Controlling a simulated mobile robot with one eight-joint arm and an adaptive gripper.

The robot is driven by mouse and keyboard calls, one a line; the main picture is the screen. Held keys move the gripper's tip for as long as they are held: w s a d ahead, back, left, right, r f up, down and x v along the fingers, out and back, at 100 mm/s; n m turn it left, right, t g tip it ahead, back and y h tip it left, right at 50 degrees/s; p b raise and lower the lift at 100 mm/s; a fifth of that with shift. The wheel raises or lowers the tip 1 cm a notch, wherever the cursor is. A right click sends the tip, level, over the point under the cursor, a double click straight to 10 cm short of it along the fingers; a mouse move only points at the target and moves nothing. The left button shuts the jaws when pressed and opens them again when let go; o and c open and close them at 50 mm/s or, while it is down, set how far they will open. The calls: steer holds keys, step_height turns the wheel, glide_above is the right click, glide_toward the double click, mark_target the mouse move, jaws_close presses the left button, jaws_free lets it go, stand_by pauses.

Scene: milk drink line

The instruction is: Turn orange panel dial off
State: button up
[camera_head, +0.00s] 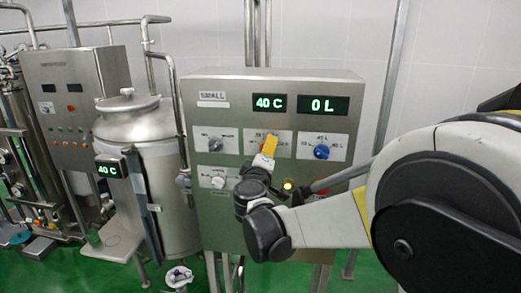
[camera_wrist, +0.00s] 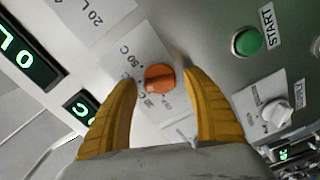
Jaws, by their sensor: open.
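The orange dial (camera_wrist: 159,78) sits on a white label plate on the grey control panel (camera_head: 225,122). In the wrist view it lies between the two yellow fingertips of my gripper (camera_wrist: 160,86), which are spread apart with a gap on each side. In the head view my gripper (camera_head: 268,148) reaches the panel at the middle dial plate and hides most of the orange dial. Temperature marks, one reading 50 C, show beside the dial in the wrist view. I cannot tell which mark the dial points to.
A blue dial (camera_head: 321,152) is right of my gripper, a grey dial (camera_head: 214,144) left, and a white dial (camera_head: 218,182) lower left. A green START button (camera_wrist: 247,41) is near. Displays read 40 C (camera_head: 269,103) and 0 L (camera_head: 322,105). A steel tank (camera_head: 140,130) stands left.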

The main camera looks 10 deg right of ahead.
steer(key=shift+w+d, duration=0.1)
steer(key=shift+w, duration=0.15)
steer(key=c, duration=1.2)
steer(key=shift+o, duration=0.2)
